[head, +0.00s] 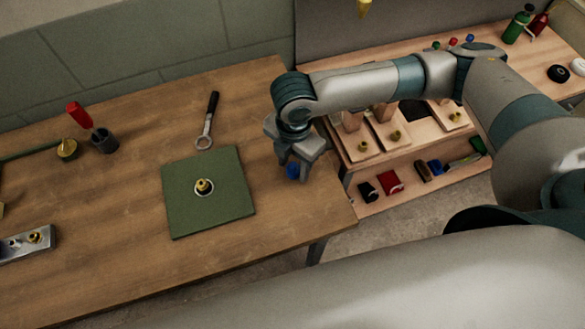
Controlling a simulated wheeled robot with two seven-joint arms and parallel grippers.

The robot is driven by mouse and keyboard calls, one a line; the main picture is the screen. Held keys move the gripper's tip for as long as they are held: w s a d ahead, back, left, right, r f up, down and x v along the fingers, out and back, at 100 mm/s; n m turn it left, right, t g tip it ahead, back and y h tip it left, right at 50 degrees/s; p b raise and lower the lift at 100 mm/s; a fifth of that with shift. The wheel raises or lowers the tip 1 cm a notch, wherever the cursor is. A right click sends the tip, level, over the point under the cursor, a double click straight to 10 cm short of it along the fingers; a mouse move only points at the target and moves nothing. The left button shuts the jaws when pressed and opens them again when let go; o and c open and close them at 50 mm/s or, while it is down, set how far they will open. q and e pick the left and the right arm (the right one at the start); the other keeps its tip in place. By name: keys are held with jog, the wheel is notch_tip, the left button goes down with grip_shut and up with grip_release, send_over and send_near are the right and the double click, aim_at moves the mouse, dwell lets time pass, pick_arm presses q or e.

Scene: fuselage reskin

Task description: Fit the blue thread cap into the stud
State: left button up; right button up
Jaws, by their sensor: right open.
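The blue thread cap (292,171) stands on the wooden table to the right of the green mat, partly hidden by my right gripper. My right gripper (292,167) is open and points down, with its fingers close around or just above the cap; I cannot tell whether they touch it. The brass-coloured stud (204,187) stands upright in a pale ring near the middle of the green mat (232,209). The stud is to the left of my right gripper. My left gripper is not in view.
A ring-ended tool with a black handle (208,120) lies behind the mat. A dark cup (104,140) and a red-handled tool (79,114) are at the left. A metal block (27,245) lies at the left edge. A shelf unit (360,208) stands right of the table.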

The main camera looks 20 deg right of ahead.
aim_at(292, 163)
jog(key=shift+c, duration=0.6)
jog(key=c, duration=0.8)
jog(key=shift+r+p, duration=1.2)
jog(key=shift+p, duration=0.2)
jog(key=shift+r+p, duration=1.4)
jog(key=shift+p, duration=0.5)
jog(key=shift+w+a, duration=0.1)
